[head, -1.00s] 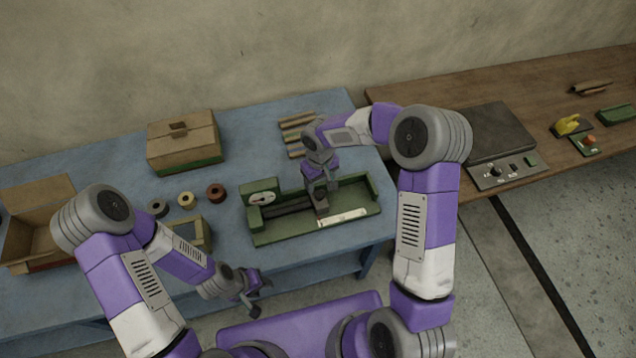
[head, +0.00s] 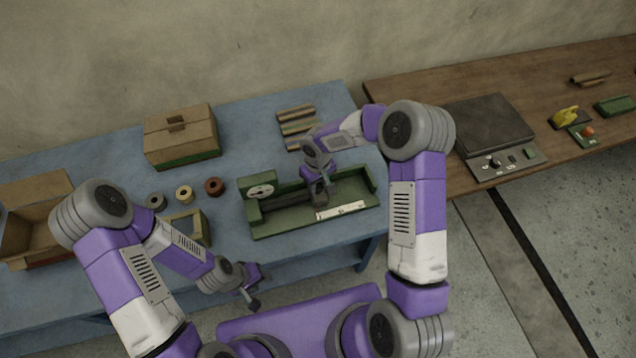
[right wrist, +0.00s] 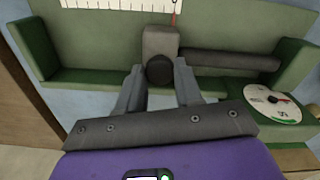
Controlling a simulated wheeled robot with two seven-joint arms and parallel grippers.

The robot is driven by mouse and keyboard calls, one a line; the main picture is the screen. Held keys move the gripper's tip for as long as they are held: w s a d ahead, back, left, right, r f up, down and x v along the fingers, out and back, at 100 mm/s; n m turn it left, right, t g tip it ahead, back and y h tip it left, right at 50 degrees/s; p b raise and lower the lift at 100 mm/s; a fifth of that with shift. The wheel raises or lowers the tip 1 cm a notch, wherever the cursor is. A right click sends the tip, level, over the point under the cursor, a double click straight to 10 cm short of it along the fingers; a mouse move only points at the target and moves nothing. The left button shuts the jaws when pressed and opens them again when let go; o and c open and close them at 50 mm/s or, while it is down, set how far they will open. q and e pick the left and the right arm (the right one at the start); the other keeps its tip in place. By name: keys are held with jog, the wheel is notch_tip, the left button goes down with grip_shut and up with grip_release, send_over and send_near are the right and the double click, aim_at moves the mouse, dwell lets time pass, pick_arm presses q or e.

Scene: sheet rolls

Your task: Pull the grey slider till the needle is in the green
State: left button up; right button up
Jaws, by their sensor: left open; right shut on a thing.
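The grey slider (right wrist: 160,45) has a dark round knob (right wrist: 160,70). It sits at the end of a dark bar (right wrist: 230,60) in the green tray-like fixture (head: 280,229). My right gripper (head: 322,188) is shut on the slider's knob, with one finger on either side in the right wrist view. The white gauge dial (right wrist: 272,104) has a dark and red needle and a green mark on its face; whether the needle is in the green is too small to tell. The dial also shows in the head view (head: 261,191). My left gripper (head: 253,293) is open and empty in front of the table.
A white scale strip (head: 341,210) lies along the fixture's front; a red pointer (right wrist: 176,12) reaches it. Several rolls, including a red-brown one (head: 214,187), stand left of the fixture. A cardboard box (head: 181,138) and strips (head: 297,125) lie behind. A brown bench (head: 425,110) adjoins at right.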

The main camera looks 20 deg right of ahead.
grip_shut()
jog(key=shift+w+d, duration=0.1)
jog(key=shift+d, duration=2.15)
jog(key=o, duration=0.9)
grip_release()
jog(key=shift+a, duration=0.1)
jog(key=shift+r, duration=0.1)
notch_tip(320, 180, up, 8)
jog(key=shift+f, duration=0.25)
jog(key=shift+f, duration=0.1)
